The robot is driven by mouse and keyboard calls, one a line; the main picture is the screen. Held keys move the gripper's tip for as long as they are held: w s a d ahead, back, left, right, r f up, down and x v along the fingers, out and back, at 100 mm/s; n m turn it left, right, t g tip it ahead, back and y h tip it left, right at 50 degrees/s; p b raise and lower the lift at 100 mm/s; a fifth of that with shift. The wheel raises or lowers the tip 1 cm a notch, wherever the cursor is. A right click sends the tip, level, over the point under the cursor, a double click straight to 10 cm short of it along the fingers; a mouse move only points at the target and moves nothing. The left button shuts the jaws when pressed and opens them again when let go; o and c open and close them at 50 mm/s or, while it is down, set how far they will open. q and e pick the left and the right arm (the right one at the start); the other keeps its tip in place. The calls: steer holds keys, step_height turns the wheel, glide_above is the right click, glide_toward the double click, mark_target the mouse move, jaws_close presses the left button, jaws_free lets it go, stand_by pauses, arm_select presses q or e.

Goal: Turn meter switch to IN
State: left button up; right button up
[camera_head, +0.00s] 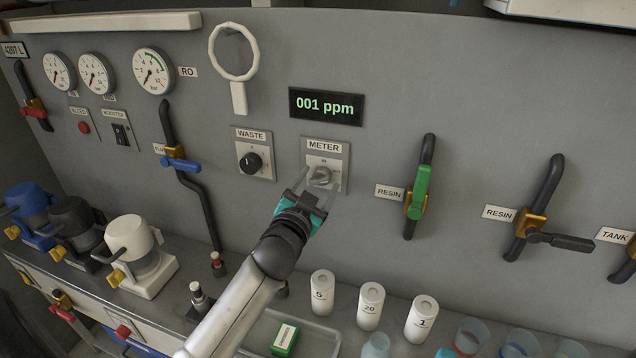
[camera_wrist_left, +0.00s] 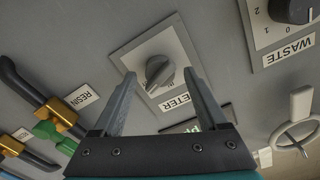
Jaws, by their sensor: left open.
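The meter switch is a grey rotary knob (camera_head: 320,176) on a light plate labelled METER (camera_head: 324,146), below the green "001 ppm" display (camera_head: 326,105). In the left wrist view the knob (camera_wrist_left: 159,70) appears turned around, with small lettering partly hidden beside it. I cannot tell for sure which mark it points to. My left gripper (camera_head: 316,182) is open in front of the plate. In the wrist view its fingers (camera_wrist_left: 159,76) reach up on either side of the knob, with gaps between them and it. My right gripper is not in view.
The WASTE switch (camera_head: 250,163) with a black knob is left of the meter plate. A green-handled resin valve (camera_head: 418,190) is to the right. White canisters (camera_head: 371,305) and a tray (camera_head: 318,340) stand on the shelf below.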

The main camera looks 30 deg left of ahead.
arm_select(q)
steer(key=shift+w, duration=0.15)
jaws_close()
stand_by(0.6)
